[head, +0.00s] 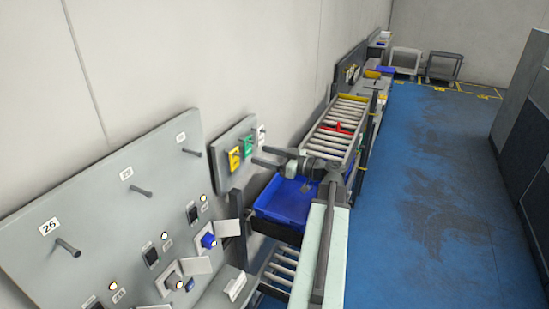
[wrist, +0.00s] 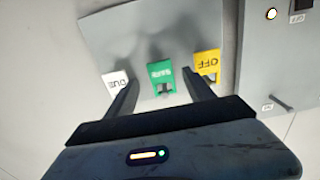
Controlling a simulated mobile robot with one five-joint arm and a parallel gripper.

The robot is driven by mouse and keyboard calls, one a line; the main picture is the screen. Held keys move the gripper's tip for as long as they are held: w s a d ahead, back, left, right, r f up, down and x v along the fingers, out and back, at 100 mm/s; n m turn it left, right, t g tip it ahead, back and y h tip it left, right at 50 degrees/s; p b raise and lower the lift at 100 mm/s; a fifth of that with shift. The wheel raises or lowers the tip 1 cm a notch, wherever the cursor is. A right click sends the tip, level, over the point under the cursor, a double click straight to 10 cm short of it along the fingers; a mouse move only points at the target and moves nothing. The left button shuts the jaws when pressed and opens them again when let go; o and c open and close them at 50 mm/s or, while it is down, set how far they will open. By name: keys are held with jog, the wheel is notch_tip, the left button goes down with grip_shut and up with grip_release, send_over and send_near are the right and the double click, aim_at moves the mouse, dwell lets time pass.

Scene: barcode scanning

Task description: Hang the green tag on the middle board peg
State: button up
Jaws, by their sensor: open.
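The green tag (head: 248,145) hangs on a small grey tag board (head: 222,150), between a yellow tag (head: 235,159) and a white tag (head: 261,135). In the wrist view, the green tag (wrist: 160,72) sits between the spread fingers of my gripper (wrist: 160,80). The gripper is open and does not hold the tag; the remaining distance is hard to tell. In the head view my gripper (head: 264,157) is just right of the tags. The large board's middle peg (head: 141,191) is bare, below a number label.
The large grey board (head: 95,215) has two other bare pegs, near (head: 68,247) and far (head: 192,152), plus switches and lights below. A blue bin (head: 285,200) and a roller conveyor (head: 335,125) stand by my arm. The blue floor (head: 430,190) at right is clear.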

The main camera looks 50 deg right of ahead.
aim_at(249, 150)
jog(key=x, duration=0.6)
jog(key=shift+w+a, duration=0.1)
jog(key=shift+w, duration=0.2)
grip_shut()
jog(key=shift+r, duration=0.2)
dwell(0.6)
dwell(0.3)
jog(key=shift+v, duration=0.8)
jog(key=shift+s, duration=0.25)
dwell(0.5)
jog(key=shift+v, duration=1.75)
